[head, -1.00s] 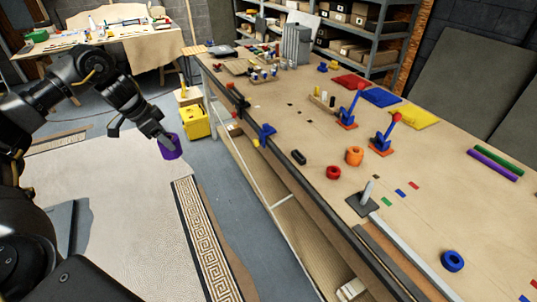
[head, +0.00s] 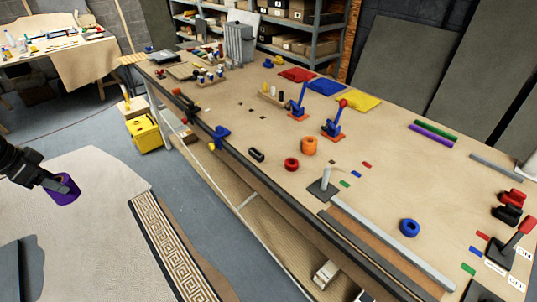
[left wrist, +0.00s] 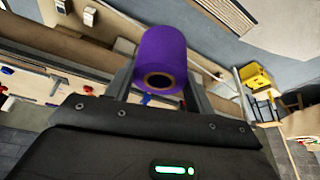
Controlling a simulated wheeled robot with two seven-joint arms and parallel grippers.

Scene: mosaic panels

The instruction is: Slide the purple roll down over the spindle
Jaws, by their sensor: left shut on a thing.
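The purple roll (head: 64,191) is held at the left edge of the head view, out over the floor and well away from the table. My left gripper (head: 58,184) is shut on it. In the left wrist view the purple roll (left wrist: 163,62) sits between the two fingers, its round hole facing the camera. The spindle (head: 325,178) is a pale upright post on a dark square base, near the table's front edge. Nothing is on it. My right gripper is not in view.
Red and blue levers (head: 334,122) stand behind. A yellow box (head: 145,134) stands on the floor.

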